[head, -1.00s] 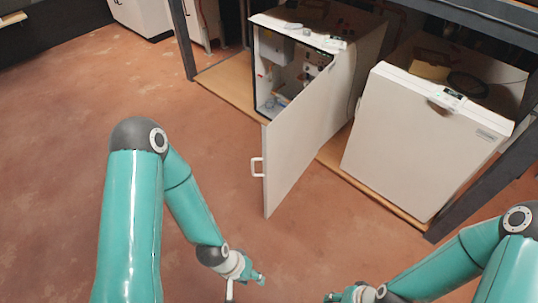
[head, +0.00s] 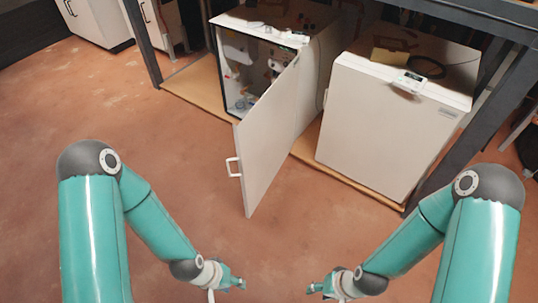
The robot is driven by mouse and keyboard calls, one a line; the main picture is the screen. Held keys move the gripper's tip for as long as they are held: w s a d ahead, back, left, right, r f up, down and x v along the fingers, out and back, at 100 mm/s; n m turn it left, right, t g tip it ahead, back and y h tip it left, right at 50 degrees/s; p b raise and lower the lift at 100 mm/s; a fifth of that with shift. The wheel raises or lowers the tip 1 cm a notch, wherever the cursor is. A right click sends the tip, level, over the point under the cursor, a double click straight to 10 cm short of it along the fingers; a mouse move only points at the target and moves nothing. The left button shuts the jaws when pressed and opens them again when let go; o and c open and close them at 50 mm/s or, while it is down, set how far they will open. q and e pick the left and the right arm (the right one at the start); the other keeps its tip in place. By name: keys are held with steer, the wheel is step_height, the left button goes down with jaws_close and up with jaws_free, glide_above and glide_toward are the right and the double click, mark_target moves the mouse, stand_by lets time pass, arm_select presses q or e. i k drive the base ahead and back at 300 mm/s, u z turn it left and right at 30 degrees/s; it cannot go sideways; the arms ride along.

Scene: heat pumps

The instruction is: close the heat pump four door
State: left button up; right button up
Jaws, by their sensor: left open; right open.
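An open heat pump (head: 262,32) stands on a low wooden shelf, its inside parts showing through the front. Its white door (head: 272,138) is swung wide open toward me, hinged on the right side. A white handle (head: 234,167) sits on the door's free edge. My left gripper (head: 240,284) is open and empty, low in front of the door and apart from it. My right gripper (head: 312,288) is open and empty, facing the left one across a gap. Which number the heat pump bears cannot be read.
A second heat pump (head: 384,125) with its front closed stands to the right on the same wooden shelf (head: 190,83). Dark metal posts (head: 142,45) frame the shelf. White cabinets (head: 95,20) stand at the back left. The reddish floor (head: 160,130) is clear.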

mark_target(263, 140)
steer(key=z, duration=0.05)
steer(key=k, duration=0.35)
steer(key=u, duration=0.55)
steer(key=i, duration=1.5)
steer(key=z, duration=1.6)
steer(key=k, duration=0.65)
steer(key=u, duration=0.15)
steer(key=i, duration=0.35)
